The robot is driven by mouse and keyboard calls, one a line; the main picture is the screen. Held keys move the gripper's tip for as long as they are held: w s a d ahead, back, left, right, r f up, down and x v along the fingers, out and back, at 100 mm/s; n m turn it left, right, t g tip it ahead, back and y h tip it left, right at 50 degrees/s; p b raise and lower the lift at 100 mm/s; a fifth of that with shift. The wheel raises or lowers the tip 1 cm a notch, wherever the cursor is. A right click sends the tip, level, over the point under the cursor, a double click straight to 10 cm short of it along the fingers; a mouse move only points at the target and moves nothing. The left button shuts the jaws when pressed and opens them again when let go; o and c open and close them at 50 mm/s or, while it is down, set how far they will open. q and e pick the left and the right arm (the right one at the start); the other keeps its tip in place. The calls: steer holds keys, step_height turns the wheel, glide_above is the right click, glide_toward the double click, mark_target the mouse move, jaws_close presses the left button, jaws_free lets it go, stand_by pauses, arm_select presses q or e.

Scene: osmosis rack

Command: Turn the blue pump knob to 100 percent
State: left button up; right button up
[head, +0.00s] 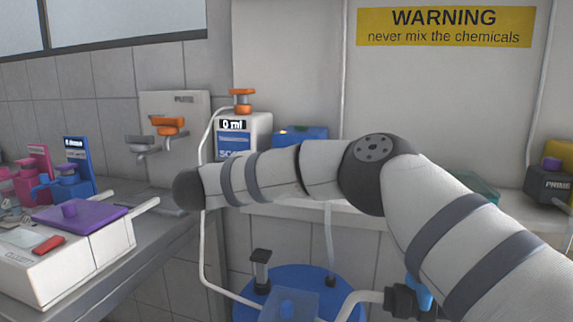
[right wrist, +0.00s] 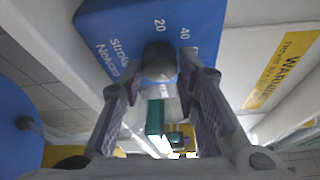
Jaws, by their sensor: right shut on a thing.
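The blue pump (right wrist: 112,22) fills the top of the right wrist view, with white marks 20 and 40 and lettering on its face. Its round dark knob (right wrist: 159,60) stands out from that face. My right gripper (right wrist: 161,76) is shut on the knob, one finger on each side. In the head view the top of the blue pump (head: 304,133) shows on the ledge behind my right arm. That arm hides the knob and the right gripper there. The knob's exact setting cannot be read. My left gripper is not in view.
A white container (head: 256,128) with an orange top and a 0 ml display stands left of the pump. A blue barrel (head: 245,300) is below. A counter with a white device (head: 60,265) is at left. A yellow warning sign (head: 445,26) is on the wall.

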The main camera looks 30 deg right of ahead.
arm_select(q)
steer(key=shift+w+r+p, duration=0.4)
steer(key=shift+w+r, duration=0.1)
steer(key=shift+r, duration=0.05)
arm_select(e)
steer(key=shift+r+m+y, duration=0.2)
steer(key=shift+m+y, duration=0.3)
steer(key=shift+m, duration=0.5)
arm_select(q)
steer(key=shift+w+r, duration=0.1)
arm_select(e)
steer(key=o, duration=1.2)
steer(key=shift+c, duration=0.2)
steer(key=v, duration=1.2)
steer(key=shift+s, duration=0.1)
